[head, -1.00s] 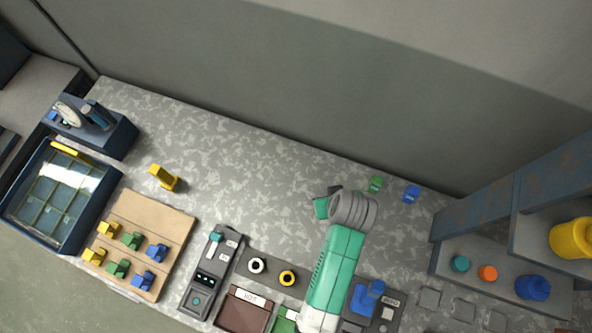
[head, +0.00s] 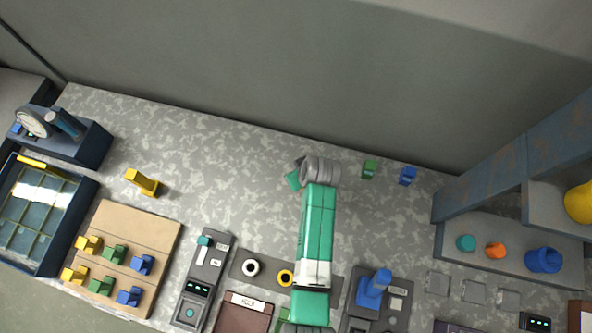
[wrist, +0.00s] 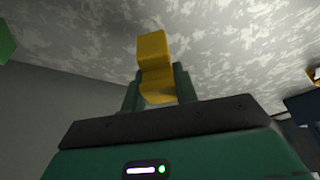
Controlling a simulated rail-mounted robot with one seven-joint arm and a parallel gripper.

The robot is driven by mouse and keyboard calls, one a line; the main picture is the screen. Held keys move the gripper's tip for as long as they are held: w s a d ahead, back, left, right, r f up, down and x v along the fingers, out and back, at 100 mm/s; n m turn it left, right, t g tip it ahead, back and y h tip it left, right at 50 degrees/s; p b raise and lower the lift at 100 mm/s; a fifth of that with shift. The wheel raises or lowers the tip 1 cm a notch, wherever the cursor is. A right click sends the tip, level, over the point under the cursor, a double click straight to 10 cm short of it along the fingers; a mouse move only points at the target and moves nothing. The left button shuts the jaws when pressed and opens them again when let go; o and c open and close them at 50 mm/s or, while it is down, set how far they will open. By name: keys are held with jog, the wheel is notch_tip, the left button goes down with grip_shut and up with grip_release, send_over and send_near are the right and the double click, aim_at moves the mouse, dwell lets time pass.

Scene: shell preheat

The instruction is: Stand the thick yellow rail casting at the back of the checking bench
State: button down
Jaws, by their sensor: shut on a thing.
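My gripper (wrist: 157,84) is shut on a yellow casting (wrist: 155,52), seen in the wrist view between two green fingers. Its blocky upper end sticks out beyond the fingers, with the mottled grey bench surface behind it. In the head view my wrist covers the fingers and the held casting. The checking bench (head: 225,150) is the speckled grey top along the wall. Another yellow casting (head: 141,182) rests on it at the left, apart from my arm. I cannot tell from its look which yellow casting is thicker.
A green piece (head: 370,169) and a blue piece (head: 407,176) stand at the back, right of my wrist. A tan board (head: 128,228) holds several small castings. A blue-framed shelf (head: 480,200) stands at the right. The bench between the left yellow casting and my wrist is clear.

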jog(key=shift+w+a+f, duration=0.1)
jog(key=shift+w+a, duration=0.55)
jog(key=shift+w, duration=0.05)
jog(key=shift+s+b+x, duration=0.15)
jog(key=shift+b+x, duration=0.1)
jog(key=shift+x, duration=0.6)
jog(key=shift+s+b+x, duration=0.15)
jog(key=shift+b+x, duration=0.05)
jog(key=shift+x, duration=0.7)
jog(key=shift+d+f, duration=0.15)
jog(key=shift+f, duration=0.15)
jog(key=c, duration=1.1)
grip_release()
